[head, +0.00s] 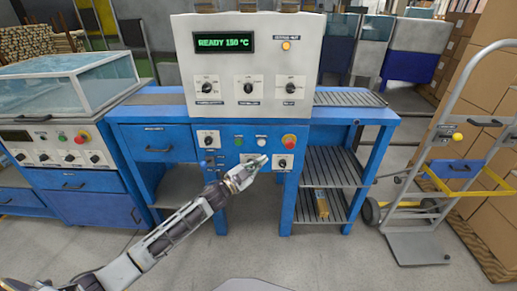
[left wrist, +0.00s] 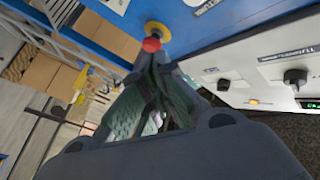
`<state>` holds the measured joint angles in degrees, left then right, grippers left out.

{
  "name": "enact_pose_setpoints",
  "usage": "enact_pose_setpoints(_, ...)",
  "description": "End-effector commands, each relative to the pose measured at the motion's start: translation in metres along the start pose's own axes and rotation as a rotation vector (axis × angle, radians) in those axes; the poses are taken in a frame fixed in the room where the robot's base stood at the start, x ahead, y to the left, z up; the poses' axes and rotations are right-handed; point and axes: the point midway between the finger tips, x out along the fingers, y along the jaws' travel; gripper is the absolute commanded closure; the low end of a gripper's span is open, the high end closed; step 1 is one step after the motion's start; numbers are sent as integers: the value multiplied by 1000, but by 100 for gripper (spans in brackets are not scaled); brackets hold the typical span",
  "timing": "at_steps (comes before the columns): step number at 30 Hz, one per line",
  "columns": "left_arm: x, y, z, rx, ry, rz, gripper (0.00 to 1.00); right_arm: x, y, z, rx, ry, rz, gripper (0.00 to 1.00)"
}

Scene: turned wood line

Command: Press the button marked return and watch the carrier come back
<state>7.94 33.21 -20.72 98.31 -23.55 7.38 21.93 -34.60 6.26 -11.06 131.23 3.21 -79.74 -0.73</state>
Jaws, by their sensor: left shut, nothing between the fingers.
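The blue control panel (head: 225,150) holds a green button (head: 239,141), a pale button (head: 261,141) and a red mushroom button (head: 290,141). Their labels are too small to read, so I cannot tell which is marked return. My left gripper (head: 258,162) is shut and empty, in front of the panel just below the pale button. Contact with the panel cannot be told. In the left wrist view the closed fingertips (left wrist: 160,62) overlap the lower side of the red mushroom button (left wrist: 152,44) on its yellow collar. I cannot make out a carrier for certain. My right gripper is not in view.
The white housing (head: 250,65) above shows "READY 150 °C". A yellowish object (head: 321,205) lies on the lower slatted shelf (head: 325,190) at right. A hand truck (head: 440,170) stands farther right before cartons. A glass-covered machine (head: 65,85) is at left. The front floor is clear.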

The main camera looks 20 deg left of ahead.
Motion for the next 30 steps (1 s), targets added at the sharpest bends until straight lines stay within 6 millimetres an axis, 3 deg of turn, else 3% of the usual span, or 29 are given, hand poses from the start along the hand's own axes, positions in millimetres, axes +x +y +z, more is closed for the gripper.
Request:
enact_pose_setpoints(9, 2, -1, -11, 11, 27, 4, 100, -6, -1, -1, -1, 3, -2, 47)
enact_pose_setpoints(30, 16, -10, -1, 13, 27, 4, 100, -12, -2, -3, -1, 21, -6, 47)
